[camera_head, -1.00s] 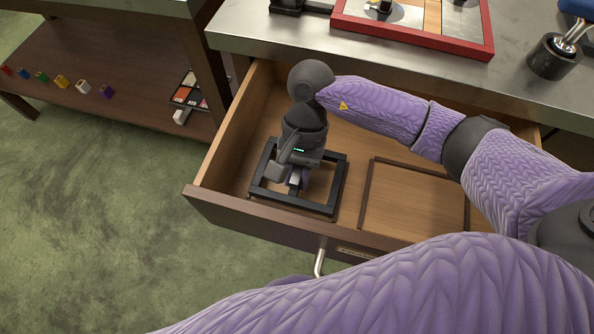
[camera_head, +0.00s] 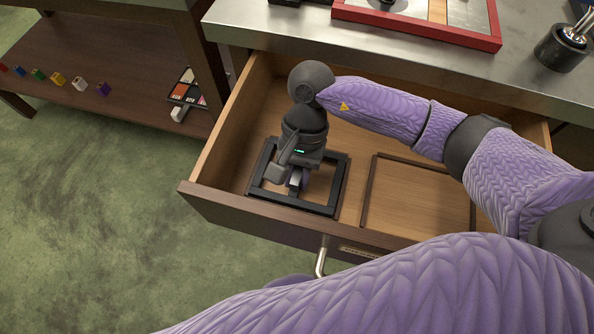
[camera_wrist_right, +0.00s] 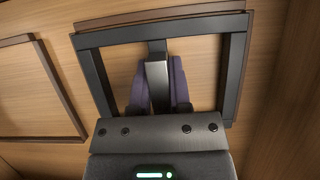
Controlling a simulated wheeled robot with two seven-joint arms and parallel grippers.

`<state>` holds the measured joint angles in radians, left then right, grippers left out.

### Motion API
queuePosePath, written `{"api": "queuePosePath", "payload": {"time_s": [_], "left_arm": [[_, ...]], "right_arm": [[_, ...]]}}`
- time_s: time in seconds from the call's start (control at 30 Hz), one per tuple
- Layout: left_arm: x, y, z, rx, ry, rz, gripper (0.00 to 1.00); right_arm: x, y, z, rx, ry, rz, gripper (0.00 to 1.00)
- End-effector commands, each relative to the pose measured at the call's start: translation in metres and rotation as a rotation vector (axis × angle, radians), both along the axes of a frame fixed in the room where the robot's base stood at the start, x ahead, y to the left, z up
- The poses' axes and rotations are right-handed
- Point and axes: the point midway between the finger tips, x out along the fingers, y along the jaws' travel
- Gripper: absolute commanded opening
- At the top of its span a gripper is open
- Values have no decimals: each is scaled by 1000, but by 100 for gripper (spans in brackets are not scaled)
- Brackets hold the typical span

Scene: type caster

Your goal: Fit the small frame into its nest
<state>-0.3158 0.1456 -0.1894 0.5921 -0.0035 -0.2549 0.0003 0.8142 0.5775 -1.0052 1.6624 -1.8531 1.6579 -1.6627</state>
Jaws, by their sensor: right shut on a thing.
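My right gripper (camera_head: 296,180) reaches down into the open drawer. Its purple fingers, clearer in the right wrist view (camera_wrist_right: 160,88), are shut on the grey bar of the small black square frame (camera_head: 291,202). The frame also shows in the right wrist view (camera_wrist_right: 235,65), low over the left nest of thin brown strips (camera_wrist_right: 257,60). Nest strips show beyond the frame's far and right sides there, looking slightly offset from it. I cannot tell whether the frame touches the drawer floor. My left gripper is not in view.
A larger brown-strip outline (camera_head: 368,190) lies empty on the drawer floor to the right. The drawer's front wall (camera_head: 230,214) is close to the frame. A metal counter (camera_head: 400,60) with a red-rimmed tray (camera_head: 420,28) stands behind. A low shelf (camera_head: 100,65) with small coloured blocks is at left.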

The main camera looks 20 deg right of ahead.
Motion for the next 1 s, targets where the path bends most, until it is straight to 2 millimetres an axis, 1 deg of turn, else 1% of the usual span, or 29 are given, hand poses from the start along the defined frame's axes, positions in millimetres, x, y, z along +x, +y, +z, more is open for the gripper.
{"api": "queuePosePath", "payload": {"time_s": [0.03,0.07,0.1,0.17,0.2,0.47,0.5,0.57,0.6,0.7,0.8,0.9,1.0], "left_arm": [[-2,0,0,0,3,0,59],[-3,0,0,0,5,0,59],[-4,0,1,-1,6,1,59],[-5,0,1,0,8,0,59],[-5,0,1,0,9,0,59],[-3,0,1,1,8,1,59],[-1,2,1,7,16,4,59],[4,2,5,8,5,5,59],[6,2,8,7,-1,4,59],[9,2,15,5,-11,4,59],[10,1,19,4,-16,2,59],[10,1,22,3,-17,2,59],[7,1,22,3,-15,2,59]], "right_arm": [[0,0,0,2,-1,0,28],[0,0,1,1,-2,0,34],[0,0,1,1,-2,0,42],[0,0,1,2,-1,0,55],[0,0,1,1,-1,0,64],[0,0,-1,-2,1,1,65],[1,-1,3,-1,-1,0,65],[5,-4,15,-1,-3,0,65],[9,-6,26,-2,-6,-1,65],[19,-12,51,-1,-7,-1,65],[27,-18,72,-1,-6,-1,65],[32,-21,85,0,-4,0,65],[34,-23,91,1,-2,0,65]]}}
